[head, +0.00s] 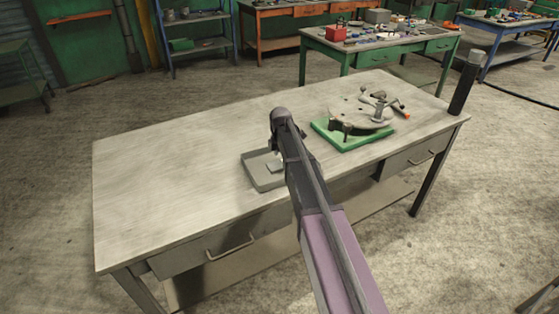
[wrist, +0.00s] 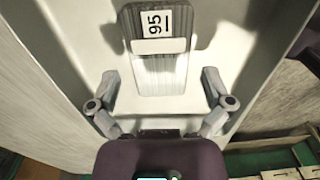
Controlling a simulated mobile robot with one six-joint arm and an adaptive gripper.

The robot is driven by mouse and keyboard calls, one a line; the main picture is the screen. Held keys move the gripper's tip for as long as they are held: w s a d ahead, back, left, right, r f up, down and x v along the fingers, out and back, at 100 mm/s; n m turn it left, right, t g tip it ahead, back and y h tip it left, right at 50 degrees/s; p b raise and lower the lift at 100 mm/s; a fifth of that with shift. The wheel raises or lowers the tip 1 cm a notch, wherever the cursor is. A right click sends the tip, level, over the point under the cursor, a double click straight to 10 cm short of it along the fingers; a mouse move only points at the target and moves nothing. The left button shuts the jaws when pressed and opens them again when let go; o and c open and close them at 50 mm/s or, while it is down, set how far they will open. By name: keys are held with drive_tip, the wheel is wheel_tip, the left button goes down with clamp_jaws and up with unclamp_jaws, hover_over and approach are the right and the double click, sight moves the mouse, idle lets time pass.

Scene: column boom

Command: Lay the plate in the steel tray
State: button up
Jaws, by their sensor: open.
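The grey steel tray (head: 266,184) lies on the workbench near its front edge, partly hidden behind my arm in the head view. Its pale floor (wrist: 75,55) fills much of the wrist view. The plate (wrist: 160,75) is a small brushed-metal rectangle with a white label reading 95. It lies over the tray floor, inside the tray walls; whether it is fully flat is hard to tell. My gripper (wrist: 160,88) is open, one finger on each side of the plate's near end, with gaps between.
A green board (head: 346,141) with a round grey metal fixture (head: 358,118) stands right of the tray. A dark post (head: 464,88) stands at the bench's right corner. The left of the workbench (head: 165,170) is clear.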

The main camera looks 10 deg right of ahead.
sight(280, 164)
wheel_tip(280, 164, up, 11)
drive_tip(key=p, duration=1)
drive_tip(key=shift+f, duration=0.1)
idle(0.6)
drive_tip(key=s+m, duration=2)
drive_tip(key=s, duration=0.9)
drive_tip(key=shift+s+a+m, duration=0.15)
drive_tip(key=shift+m, duration=0.25)
